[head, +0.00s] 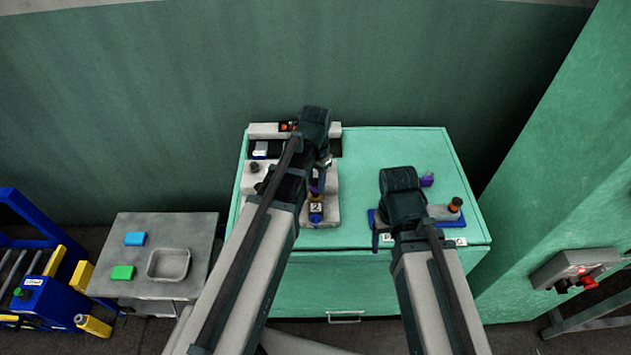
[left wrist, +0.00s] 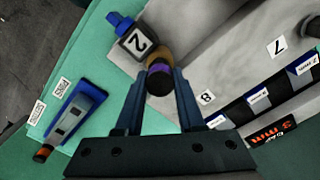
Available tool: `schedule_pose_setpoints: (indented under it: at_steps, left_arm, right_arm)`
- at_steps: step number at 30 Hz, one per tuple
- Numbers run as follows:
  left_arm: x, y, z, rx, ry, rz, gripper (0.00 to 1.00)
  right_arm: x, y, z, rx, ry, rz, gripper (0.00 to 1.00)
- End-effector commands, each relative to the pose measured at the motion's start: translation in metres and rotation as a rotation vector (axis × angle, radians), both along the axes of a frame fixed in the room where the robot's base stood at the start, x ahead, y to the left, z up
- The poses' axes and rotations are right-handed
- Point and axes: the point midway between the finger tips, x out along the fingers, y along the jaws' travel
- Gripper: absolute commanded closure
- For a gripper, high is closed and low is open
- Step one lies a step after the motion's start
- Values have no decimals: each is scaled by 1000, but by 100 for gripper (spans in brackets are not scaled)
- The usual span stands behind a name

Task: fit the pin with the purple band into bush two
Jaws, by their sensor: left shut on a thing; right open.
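My left gripper (left wrist: 160,72) is shut on the pin with the purple band (left wrist: 163,82), seen nearly end-on in the left wrist view with a dark end toward the camera. I cannot tell whether the pin's lower end is inside the bush.
A grey side table (head: 140,285) stands left with a metal dish (head: 168,264). A control box (head: 575,270) is at right.

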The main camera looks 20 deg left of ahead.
Motion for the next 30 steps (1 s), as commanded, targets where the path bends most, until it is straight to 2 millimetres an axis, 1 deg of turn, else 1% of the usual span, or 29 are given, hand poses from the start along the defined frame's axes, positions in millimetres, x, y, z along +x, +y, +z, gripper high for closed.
schedule_pose_setpoints:
  at_steps: [22, 23, 24, 28, 30]
  left_arm:
    - [0, 0, -19, 0, 0, 0, 100]
    - [0, 0, -18, 0, 0, 0, 59]
    - [0, 0, -18, 0, 0, 0, 52]
    - [0, 0, -17, 0, 0, 0, 28]
    - [0, 0, -17, 0, 0, 0, 28]
  right_arm:
    - [0, 0, -19, 0, 0, 0, 28]
    - [0, 0, -18, 0, 0, 0, 28]
    - [0, 0, -18, 0, 0, 0, 28]
    - [0, 0, -17, 0, 0, 0, 28]
    - [0, 0, -17, 0, 0, 0, 28]
